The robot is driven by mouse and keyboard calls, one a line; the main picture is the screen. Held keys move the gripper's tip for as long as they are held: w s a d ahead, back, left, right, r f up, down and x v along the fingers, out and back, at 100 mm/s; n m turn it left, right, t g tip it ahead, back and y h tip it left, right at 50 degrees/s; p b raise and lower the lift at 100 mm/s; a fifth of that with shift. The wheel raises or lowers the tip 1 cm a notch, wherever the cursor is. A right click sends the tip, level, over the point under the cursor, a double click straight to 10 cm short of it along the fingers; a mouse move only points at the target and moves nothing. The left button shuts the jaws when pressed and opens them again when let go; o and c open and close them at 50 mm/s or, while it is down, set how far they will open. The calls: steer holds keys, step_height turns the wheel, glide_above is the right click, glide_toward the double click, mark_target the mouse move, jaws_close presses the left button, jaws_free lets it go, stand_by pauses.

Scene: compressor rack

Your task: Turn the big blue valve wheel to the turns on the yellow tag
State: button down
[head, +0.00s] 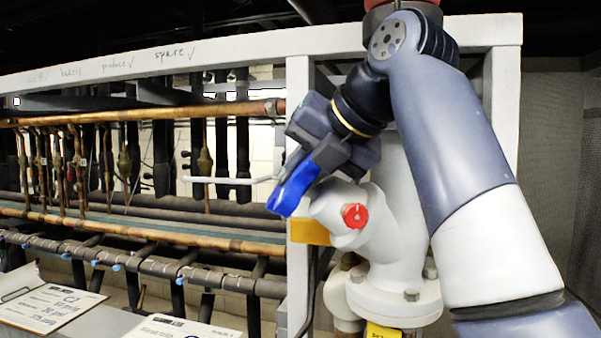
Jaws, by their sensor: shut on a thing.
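The blue valve wheel (291,190) is on the left end of a grey-white valve body (370,220) and is seen nearly edge-on. My gripper (303,172) comes down from the upper right and is shut on the wheel's rim. The fingers and part of the wheel hide each other, so the exact grip is hard to see. A yellow tag (310,232) hangs just below the wheel, with no writing readable. Another yellow tag (382,331) is cut off at the bottom edge.
A red knob (355,215) sits on the valve body close to my gripper. A white frame post (299,120) stands just behind. Copper pipes (150,113) run left. Two written sheets, one on the left (48,306) and one at bottom centre (165,329), lie in front.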

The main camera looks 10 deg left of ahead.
stand_by(0.3)
steer(key=c, duration=1.3)
jaws_free()
